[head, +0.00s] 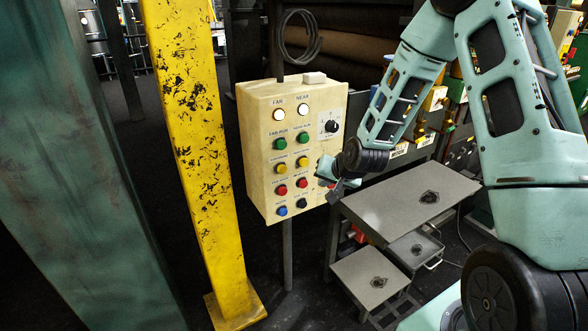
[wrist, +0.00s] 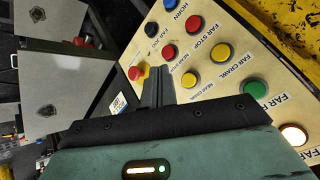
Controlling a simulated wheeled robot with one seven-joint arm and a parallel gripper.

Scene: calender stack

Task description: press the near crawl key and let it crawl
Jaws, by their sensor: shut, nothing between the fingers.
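The cream control panel (head: 262,190) stands on a post, with a far and a near column of keys. The near crawl key is the yellow button (head: 303,162) in the right column; it also shows in the wrist view (wrist: 190,80), just right of my fingertips. My gripper (head: 336,194) is at the panel's lower right side; in the wrist view its shut, empty fingers (wrist: 157,73) lie over the panel between the near crawl key and the emergency stop (wrist: 134,73). I cannot tell whether they touch the panel. The near run key (head: 302,138) is hidden by my gripper in the wrist view.
A red near stop key (wrist: 169,52) and yellow far crawl key (wrist: 221,51) are close by. Both top lamps (head: 278,115) look lit white. A yellow pillar (head: 186,120) stands left of the panel. A grey cart (head: 400,200) stands to the right, below my arm.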

